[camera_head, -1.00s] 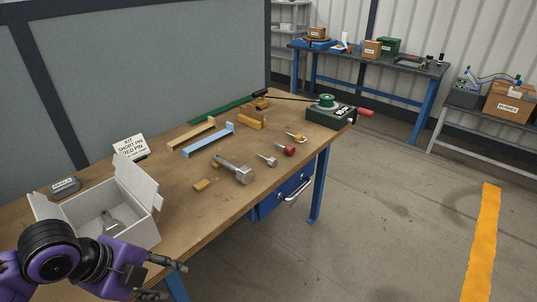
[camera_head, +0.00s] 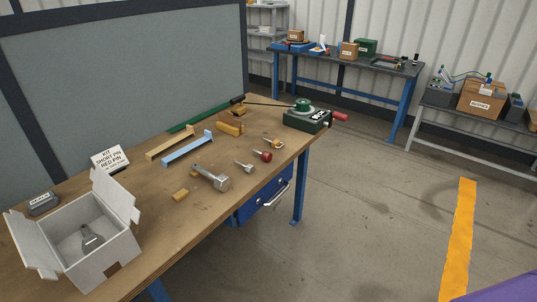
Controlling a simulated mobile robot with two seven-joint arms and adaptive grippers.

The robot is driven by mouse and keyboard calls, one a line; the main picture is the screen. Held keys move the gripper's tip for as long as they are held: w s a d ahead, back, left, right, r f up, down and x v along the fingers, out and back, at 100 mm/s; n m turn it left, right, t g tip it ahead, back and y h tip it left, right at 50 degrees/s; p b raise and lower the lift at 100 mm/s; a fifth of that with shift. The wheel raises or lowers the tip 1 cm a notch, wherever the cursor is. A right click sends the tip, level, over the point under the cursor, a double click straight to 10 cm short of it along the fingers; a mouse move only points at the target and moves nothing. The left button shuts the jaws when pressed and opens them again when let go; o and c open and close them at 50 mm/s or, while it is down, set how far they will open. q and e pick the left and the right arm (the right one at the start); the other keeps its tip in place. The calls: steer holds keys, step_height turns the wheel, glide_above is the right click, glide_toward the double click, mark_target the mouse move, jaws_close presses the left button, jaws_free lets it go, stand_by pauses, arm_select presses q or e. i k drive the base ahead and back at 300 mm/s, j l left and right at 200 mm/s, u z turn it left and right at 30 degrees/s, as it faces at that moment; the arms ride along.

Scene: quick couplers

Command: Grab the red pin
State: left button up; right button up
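The red pin (camera_head: 262,156) lies on the wooden workbench (camera_head: 190,225) near its right front edge, its red head toward the front. A short silver pin (camera_head: 245,167) lies to its left, and a pin with an orange-yellow part (camera_head: 273,143) lies behind it to the right. A white card (camera_head: 110,158) reading "KIT SHORT PIN RED PIN" stands at the back left. An open white box (camera_head: 108,254) at the front left holds a grey metal part (camera_head: 90,239). Neither gripper shows; a purple piece of my own body fills the bottom right corner.
Blue (camera_head: 188,149) and wooden (camera_head: 172,143) bars lie behind. A green device (camera_head: 307,117) with a red handle stands at the far right end.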

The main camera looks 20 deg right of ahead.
mark_target(266, 156)
steer(key=i+l, duration=0.2)
steer(key=l, duration=0.15)
steer(key=i+l, duration=0.15)
steer(key=l, duration=0.15)
steer(key=i+l, duration=0.2)
steer(key=l, duration=0.15)
